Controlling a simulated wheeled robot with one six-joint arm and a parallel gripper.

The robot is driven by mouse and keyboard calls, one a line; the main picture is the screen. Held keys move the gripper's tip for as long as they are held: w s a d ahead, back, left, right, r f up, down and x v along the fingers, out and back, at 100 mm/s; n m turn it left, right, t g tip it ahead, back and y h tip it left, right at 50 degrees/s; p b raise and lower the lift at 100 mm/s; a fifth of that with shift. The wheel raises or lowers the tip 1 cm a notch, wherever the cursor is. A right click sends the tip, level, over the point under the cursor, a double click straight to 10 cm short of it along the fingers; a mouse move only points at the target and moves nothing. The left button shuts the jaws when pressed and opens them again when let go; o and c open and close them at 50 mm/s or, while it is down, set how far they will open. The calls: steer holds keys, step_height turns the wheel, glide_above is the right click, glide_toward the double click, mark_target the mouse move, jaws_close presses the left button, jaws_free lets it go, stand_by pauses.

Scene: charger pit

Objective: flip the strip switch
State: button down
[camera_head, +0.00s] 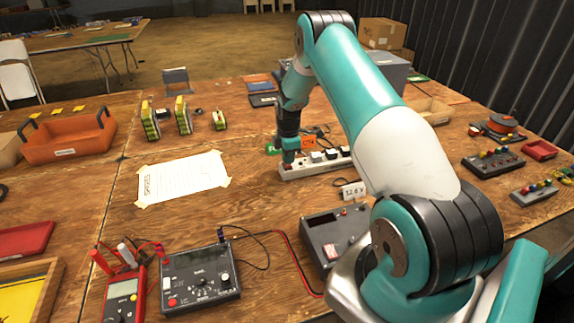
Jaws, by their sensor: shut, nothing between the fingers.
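A white power strip (312,167) lies on the wooden table near the middle, with dark plugs or sockets along its top. My gripper (289,161) is shut and empty. It points down at the left end of the strip, where a small reddish part shows beside the fingertips. The picture is too small to tell whether the fingertips touch the switch or which way the switch is set.
A paper sheet (182,180) is taped left of the strip. A black meter box (200,278), a red multimeter (123,297) and a grey device (334,235) stand in front. An orange bin (68,139) is at the left. Bare table lies between sheet and strip.

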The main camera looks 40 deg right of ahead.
steer(key=shift+f+b, duration=0.55)
steer(key=shift+f, duration=0.25)
steer(key=shift+r, duration=0.1)
steer(key=shift+r+p, duration=2.3)
steer(key=shift+r, duration=1.2)
